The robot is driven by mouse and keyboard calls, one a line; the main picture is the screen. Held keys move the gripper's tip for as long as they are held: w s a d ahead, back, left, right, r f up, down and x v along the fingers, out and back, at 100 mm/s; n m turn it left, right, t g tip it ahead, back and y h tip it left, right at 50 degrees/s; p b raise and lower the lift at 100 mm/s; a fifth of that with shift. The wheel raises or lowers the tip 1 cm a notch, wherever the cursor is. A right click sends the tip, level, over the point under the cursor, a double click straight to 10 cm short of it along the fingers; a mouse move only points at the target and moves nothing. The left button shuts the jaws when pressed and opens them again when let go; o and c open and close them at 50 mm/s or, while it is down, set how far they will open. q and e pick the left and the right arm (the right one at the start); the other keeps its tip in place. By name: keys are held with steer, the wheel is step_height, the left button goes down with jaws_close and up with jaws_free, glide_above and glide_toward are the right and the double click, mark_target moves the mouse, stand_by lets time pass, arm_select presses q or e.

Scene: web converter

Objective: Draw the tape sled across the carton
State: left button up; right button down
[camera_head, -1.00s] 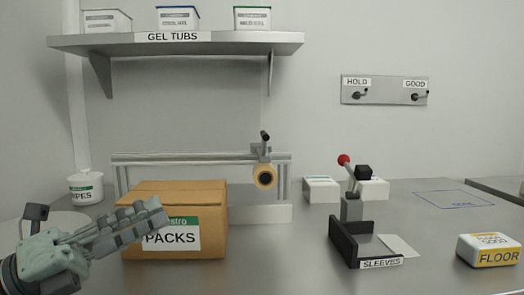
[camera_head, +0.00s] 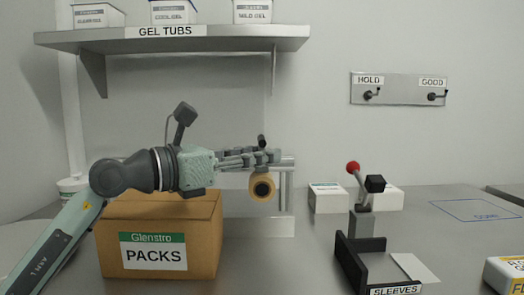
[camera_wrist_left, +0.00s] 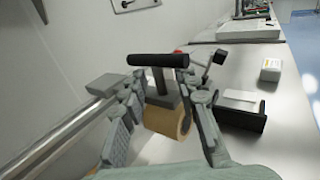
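The tape sled, with a black handle (camera_head: 261,141) and a tan tape roll (camera_head: 262,186), sits on a metal rail behind the carton. The brown carton (camera_head: 205,240), marked PACKS, stands closed on the counter in front of the rail. My left gripper (camera_head: 270,156) is level with the sled just below its handle, hiding part of the sled body. In the left wrist view the fingers (camera_wrist_left: 160,85) are spread, with the sled's stem and tape roll (camera_wrist_left: 168,120) visible in the gap and the black handle bar (camera_wrist_left: 158,60) above. My right gripper is out of view.
A shelf of gel tubs (camera_head: 180,40) hangs above the arm. To the right stand a red-knobbed lever device (camera_head: 361,224), a black SLEEVES holder (camera_head: 352,265), white boxes (camera_head: 328,198) and a FLOOR box (camera_head: 508,272). The right counter has free room.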

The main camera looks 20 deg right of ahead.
arm_select(q)
steer(key=shift+w+d, duration=0.1)
steer(key=shift+d, duration=0.3)
jaws_close()
